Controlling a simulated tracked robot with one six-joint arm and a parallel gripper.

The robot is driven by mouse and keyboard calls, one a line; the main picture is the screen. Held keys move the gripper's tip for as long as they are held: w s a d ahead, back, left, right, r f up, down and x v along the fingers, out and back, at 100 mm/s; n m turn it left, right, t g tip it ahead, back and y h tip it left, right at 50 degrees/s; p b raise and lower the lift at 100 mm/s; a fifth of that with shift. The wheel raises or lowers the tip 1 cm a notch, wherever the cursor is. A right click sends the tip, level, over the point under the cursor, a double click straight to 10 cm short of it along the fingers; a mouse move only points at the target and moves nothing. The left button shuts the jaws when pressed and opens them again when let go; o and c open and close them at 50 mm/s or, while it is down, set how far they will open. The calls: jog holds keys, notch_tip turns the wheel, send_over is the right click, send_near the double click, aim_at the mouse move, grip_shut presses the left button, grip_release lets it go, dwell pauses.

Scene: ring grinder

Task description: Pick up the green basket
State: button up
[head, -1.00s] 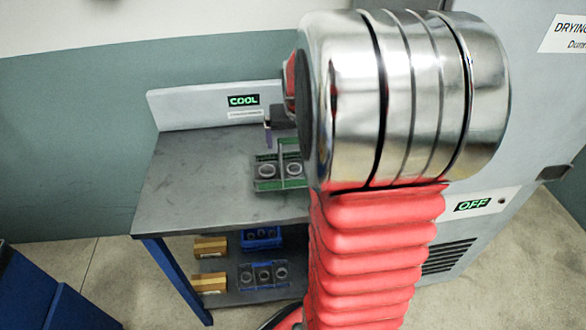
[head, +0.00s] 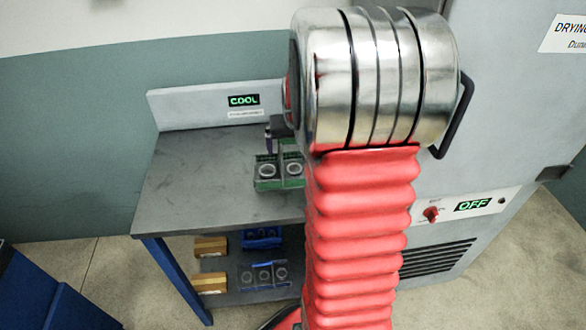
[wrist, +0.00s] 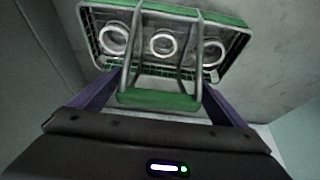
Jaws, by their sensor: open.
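The green basket (head: 267,184) stands on the grey bench top, with pale rings in it. My arm hides its right part in the head view. In the wrist view the basket (wrist: 175,72) shows at the top with three rings, and its handle with a green grip bar (wrist: 158,101) rises toward my gripper. My gripper (wrist: 165,92) is open, its purple fingers on either side of the handle bar. I cannot tell whether they touch it. In the head view only a small part of my gripper (head: 268,143) shows, just above the basket.
The bench (head: 190,180) has free room left of the basket. A panel reading COOL (head: 215,104) stands behind it. The lower shelf holds a blue basket (head: 261,238), another basket with rings (head: 263,275) and yellow boxes (head: 210,246). A drying machine (head: 500,130) stands at the right.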

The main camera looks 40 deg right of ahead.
jog(key=shift+c, duration=0.6)
jog(key=c, duration=1.8)
jog(key=shift+c, duration=0.2)
jog(key=shift+r, duration=0.15)
notch_tip(320, 180, up, 18)
